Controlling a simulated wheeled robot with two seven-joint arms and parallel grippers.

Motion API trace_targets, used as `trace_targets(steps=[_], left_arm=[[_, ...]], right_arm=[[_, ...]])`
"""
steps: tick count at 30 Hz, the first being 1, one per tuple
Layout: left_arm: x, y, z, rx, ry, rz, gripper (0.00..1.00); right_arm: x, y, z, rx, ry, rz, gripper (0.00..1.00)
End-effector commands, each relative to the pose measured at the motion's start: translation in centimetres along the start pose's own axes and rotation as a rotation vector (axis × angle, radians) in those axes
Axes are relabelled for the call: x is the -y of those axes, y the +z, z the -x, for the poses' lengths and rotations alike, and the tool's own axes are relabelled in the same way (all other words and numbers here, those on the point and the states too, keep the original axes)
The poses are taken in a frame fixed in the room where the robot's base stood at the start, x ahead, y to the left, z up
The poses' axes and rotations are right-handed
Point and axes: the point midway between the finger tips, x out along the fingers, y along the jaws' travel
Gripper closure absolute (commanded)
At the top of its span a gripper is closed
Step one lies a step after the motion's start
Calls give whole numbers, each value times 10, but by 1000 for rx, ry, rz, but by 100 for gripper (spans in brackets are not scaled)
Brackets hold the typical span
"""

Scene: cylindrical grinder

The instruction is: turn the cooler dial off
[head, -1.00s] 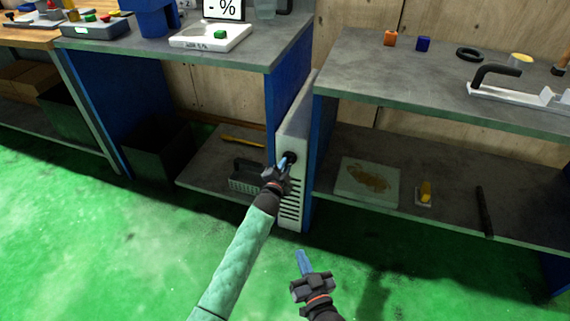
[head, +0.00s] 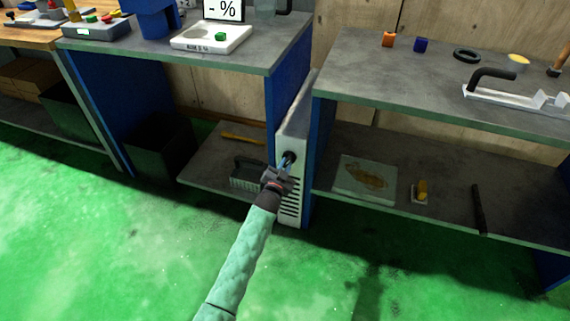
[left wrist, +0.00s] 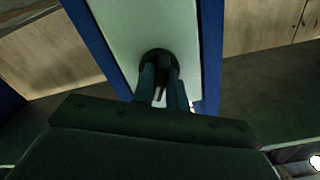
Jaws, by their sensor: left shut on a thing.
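The cooler (head: 294,130) is a narrow pale box with dark vent slots, standing between two blue bench sides. Its black round dial (head: 289,158) is on the front face, above the slots. My left gripper (head: 286,165) is at the dial, its fingers shut on it. In the left wrist view the dial (left wrist: 157,55) sits between the two fingertips (left wrist: 160,78), with a pale pointer mark showing between the fingers. The fingers hide part of the dial. My right gripper is out of view.
The left bench (head: 180,48) holds a white scale (head: 212,38) with a green block. The right bench (head: 400,80) carries small blocks and a black-handled tool. Lower shelves flank the cooler. The green floor (head: 130,240) in front is clear.

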Motion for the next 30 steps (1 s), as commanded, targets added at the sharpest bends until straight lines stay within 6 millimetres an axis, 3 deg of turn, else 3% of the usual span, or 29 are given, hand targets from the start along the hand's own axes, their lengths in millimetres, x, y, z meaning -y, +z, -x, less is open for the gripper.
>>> trace_targets(steps=[15, 30], left_arm=[[-1, 2, 1, 5, -1, 390, 100], [-2, 3, 1, 6, 0, 501, 100]], right_arm=[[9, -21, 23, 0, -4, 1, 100], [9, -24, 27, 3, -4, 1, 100]])
